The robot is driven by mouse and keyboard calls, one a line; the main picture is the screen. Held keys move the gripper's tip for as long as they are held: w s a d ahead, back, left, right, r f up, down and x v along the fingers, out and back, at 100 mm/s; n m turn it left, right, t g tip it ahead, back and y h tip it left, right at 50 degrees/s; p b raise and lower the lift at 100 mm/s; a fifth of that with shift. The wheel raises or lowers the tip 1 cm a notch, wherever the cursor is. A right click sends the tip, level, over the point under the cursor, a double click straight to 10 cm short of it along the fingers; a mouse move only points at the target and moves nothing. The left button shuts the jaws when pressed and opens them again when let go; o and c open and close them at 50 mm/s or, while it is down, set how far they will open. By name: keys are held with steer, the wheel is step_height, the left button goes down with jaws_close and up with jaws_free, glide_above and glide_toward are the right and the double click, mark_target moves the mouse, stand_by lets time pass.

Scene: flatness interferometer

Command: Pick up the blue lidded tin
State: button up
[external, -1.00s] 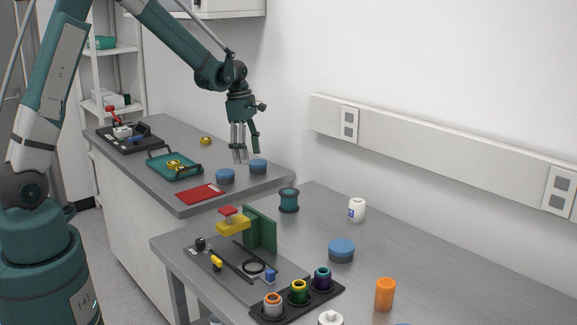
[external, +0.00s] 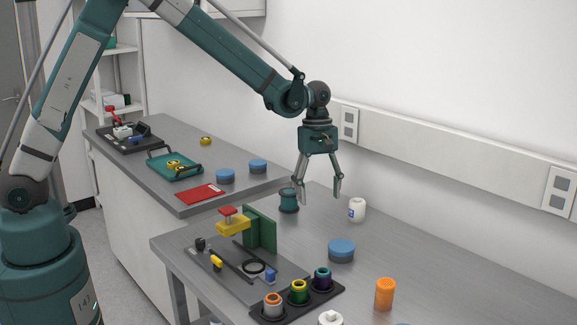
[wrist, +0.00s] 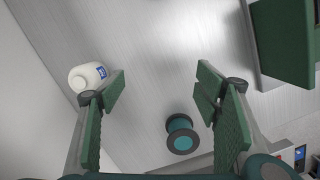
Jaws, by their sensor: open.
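Several round blue lidded tins show in the external view. One tin (external: 341,250) stands on the near bench, right of the green upright plate. Two more, a left one (external: 225,176) and a right one (external: 258,166), stand close together on the far bench's right end. A blue edge at the bottom of the picture is cut off. My gripper (external: 319,198) is open and empty, pointing down above the near bench's back part, behind and above the nearest tin. In the wrist view, no tin shows between the open fingers (wrist: 162,80).
A teal spool (external: 289,200) and a white bottle (external: 357,209) stand near my gripper; the wrist view shows the spool (wrist: 182,133) and bottle (wrist: 88,77) too. The green plate (external: 260,229), an orange cylinder (external: 385,294) and a black holder with coloured rings (external: 270,319) stand nearby.

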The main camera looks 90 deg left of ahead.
mark_target(342, 245)
steer(key=w+d+m, duration=0.1)
steer(key=w+d, duration=0.1)
steer(key=d, duration=0.3)
steer(key=w+d+m, duration=0.2)
steer(key=d, duration=0.3)
steer(key=w+d+f+m, duration=0.1)
steer(key=w+d, duration=0.2)
steer(key=d, duration=0.2)
steer(key=shift+w+d+g, duration=0.1)
steer(key=shift+d+g, duration=0.15)
steer(key=shift+g, duration=0.05)
steer(key=shift+f, duration=0.1)
steer(key=shift+d+f, duration=0.15)
steer(key=shift+f, duration=1.1)
steer(key=shift+d+f, duration=0.15)
steer(key=shift+f, duration=1.15)
steer(key=shift+d+f, duration=0.15)
steer(key=shift+f, duration=1.15)
steer(key=c, duration=1)
